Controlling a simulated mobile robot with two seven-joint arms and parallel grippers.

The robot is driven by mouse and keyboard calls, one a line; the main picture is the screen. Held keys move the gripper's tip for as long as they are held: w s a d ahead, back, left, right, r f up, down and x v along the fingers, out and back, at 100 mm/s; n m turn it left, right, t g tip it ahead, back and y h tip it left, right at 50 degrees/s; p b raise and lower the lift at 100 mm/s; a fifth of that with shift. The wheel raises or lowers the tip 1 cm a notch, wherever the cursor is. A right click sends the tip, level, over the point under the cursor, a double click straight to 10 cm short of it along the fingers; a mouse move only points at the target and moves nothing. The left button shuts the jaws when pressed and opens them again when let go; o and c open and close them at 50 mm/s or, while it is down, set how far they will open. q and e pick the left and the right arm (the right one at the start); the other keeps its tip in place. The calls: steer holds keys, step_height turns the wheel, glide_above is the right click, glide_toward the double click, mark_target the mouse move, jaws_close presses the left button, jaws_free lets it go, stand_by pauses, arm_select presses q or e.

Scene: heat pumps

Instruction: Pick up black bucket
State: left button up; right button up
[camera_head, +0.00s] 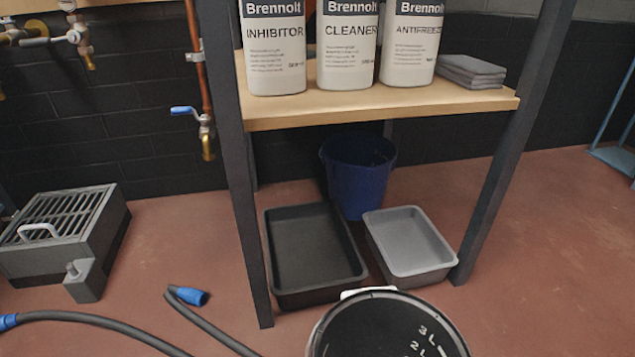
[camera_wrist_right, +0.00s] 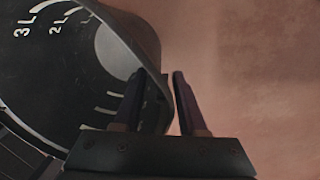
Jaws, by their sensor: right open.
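The black bucket (camera_head: 375,328) stands at the bottom edge of the head view, cut off by the frame. White litre marks show on its inside wall, and a white piece sits at its rim. The right wrist view looks into the same bucket (camera_wrist_right: 60,85) from close up. My right gripper (camera_wrist_right: 160,76) is open at the bucket's rim. One finger is on the inner side and the other on the outer side, with the wall between them. I cannot tell whether either finger touches the wall. The head view shows neither gripper.
A shelf (camera_head: 300,112) holds several white bottles and folded grey cloths. Beneath it are a black tray (camera_head: 270,245), a grey tray (camera_head: 372,240) and a blue bucket (camera_head: 357,180). A hose (camera_head: 205,325) lies left of the black bucket. The reddish floor (camera_head: 560,280) at right is clear.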

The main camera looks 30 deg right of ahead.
steer(key=shift+c, duration=0.3)
jaws_close()
stand_by(1.0)
